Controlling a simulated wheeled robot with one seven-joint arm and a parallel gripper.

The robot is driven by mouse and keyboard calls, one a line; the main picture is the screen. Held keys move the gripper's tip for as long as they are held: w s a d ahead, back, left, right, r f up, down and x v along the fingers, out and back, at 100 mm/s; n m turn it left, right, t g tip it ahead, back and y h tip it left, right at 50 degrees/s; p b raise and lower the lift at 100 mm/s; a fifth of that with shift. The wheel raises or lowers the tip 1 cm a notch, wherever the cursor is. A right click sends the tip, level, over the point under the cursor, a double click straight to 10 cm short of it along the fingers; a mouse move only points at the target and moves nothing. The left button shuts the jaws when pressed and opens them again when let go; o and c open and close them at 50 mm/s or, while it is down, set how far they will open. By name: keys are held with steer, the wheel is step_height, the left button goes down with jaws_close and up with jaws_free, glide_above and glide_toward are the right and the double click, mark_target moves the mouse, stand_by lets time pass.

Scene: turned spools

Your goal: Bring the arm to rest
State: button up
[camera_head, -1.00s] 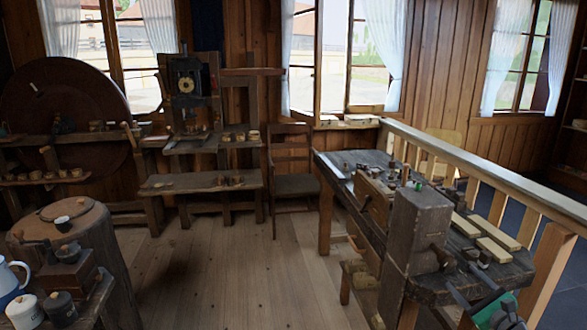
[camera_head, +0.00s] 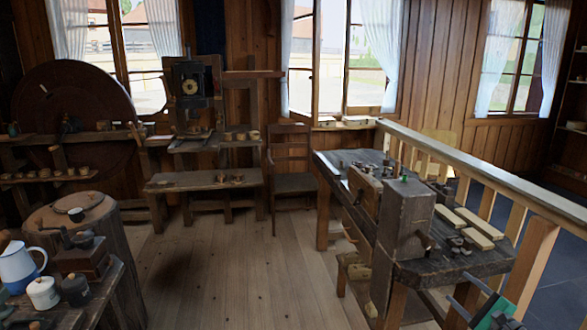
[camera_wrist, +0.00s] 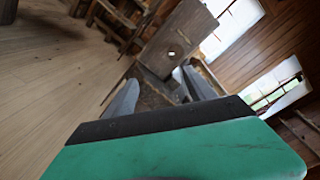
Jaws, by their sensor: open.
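My gripper (camera_head: 460,289) shows at the lower right of the head view, beside the near right corner of the workbench (camera_head: 440,268). Its jaws are apart and nothing shows between them. The wrist view also shows the two grey fingers spread (camera_wrist: 160,85), with the green gripper body (camera_wrist: 185,150) in front. Beyond the fingers in that view is a wooden block with a round hole (camera_wrist: 172,53), tilted in the picture. Most of my arm is out of view.
A wooden railing (camera_head: 480,178) runs along the bench's right side. The bench carries a tall wooden block (camera_head: 405,222), pale boards (camera_head: 478,222) and small pieces. A blue-white jug (camera_head: 18,268) stands on a low table at left. The middle floor (camera_head: 230,270) is clear.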

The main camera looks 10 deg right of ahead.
steer(key=s+a+f+n+g+y, duration=0.1)
steer(key=s+a+f+n+g, duration=0.2)
steer(key=f, duration=0.4)
steer(key=s+a+f+n+g, duration=0.25)
steer(key=s+f, duration=0.25)
steer(key=f, duration=0.3)
steer(key=s+a+f+n+g+y, duration=0.1)
steer(key=s+a+f+n+g, duration=0.2)
steer(key=f, duration=0.4)
steer(key=s+a+f+n+g+y, duration=0.1)
steer(key=s+a+n+g, duration=0.35)
steer(key=s, duration=0.65)
steer(key=s+a+r+n+g+h, duration=0.25)
steer(key=s+a+r+g, duration=0.4)
steer(key=a+r, duration=0.35)
steer(key=w+a+r+n+t+h, duration=0.1)
steer(key=w+a+r+n, duration=0.3)
steer(key=a+r, duration=0.4)
steer(key=w+a+r+n+t+h, duration=0.1)
steer(key=w+a+r+n+t, duration=0.3)
steer(key=a+r, duration=0.4)
steer(key=shift+a+n+p, duration=0.35)
steer(key=shift+a+p, duration=0.1)
steer(key=shift+a, duration=0.5)
